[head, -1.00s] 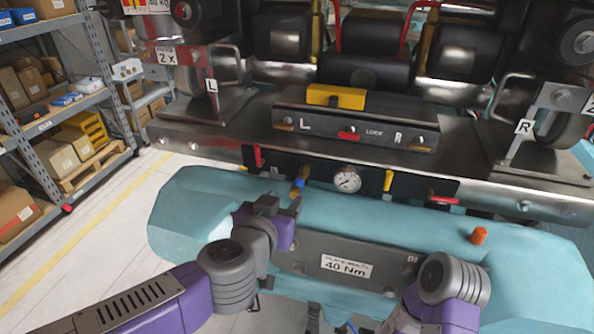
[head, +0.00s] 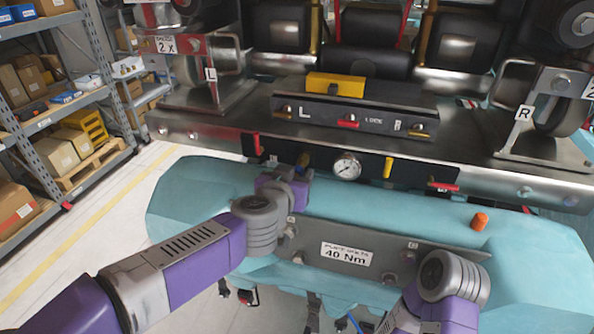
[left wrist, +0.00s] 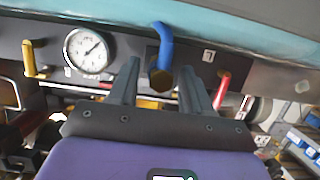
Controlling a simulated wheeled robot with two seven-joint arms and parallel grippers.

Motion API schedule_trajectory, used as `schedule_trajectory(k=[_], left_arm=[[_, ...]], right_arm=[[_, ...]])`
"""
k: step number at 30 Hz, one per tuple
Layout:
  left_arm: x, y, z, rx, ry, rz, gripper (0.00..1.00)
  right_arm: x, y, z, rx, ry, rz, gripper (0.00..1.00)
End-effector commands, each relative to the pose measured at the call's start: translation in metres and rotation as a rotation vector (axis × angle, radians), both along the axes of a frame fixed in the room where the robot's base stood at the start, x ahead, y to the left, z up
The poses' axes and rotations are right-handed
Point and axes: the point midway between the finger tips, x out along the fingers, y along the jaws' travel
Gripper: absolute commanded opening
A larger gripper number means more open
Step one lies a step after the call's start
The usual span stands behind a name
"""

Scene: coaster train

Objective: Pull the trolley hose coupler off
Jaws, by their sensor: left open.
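The trolley hose coupler, a brass hex fitting (left wrist: 160,80) with a blue hose, shows in the left wrist view. In the head view only its brass top (head: 303,158) shows, just left of the pressure gauge; my gripper hides the rest. My left gripper (left wrist: 160,66) is open, with one finger on each side of the coupler in the left wrist view. Gaps show between fingers and brass. In the head view the left gripper (head: 290,168) is at the front panel. My right arm is at the lower right, its gripper out of view.
A pressure gauge (head: 346,166) sits beside the coupler, with a yellow handle (head: 388,167) beyond it. A red lever (head: 253,145) is at left. The teal body (head: 190,200) carries an orange cap (head: 480,221). Shelving (head: 70,105) stands at far left.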

Motion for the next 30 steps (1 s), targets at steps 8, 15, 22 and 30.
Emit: schedule_trajectory(k=[8, 15, 22, 30], left_arm=[[-0.0004, -0.0001, 0.0002, 0.000, 0.000, 0.000, 0.26], [-0.0005, -0.0001, 0.0007, 0.000, -0.001, 0.000, 0.00], [-0.0013, 0.0003, 0.0006, 0.001, -0.001, 0.000, 0.00], [-0.0046, 0.0013, 0.0003, 0.001, 0.000, 0.000, 0.00]], right_arm=[[-0.0001, 0.0000, -0.0001, 0.000, 0.000, 0.000, 0.40], [0.0000, -0.0001, -0.0001, 0.000, 0.000, 0.000, 0.40], [-0.0001, 0.0000, 0.0002, 0.000, 0.000, 0.000, 0.40], [-0.0001, 0.0000, 0.0012, 0.000, 0.000, 0.000, 0.40]])
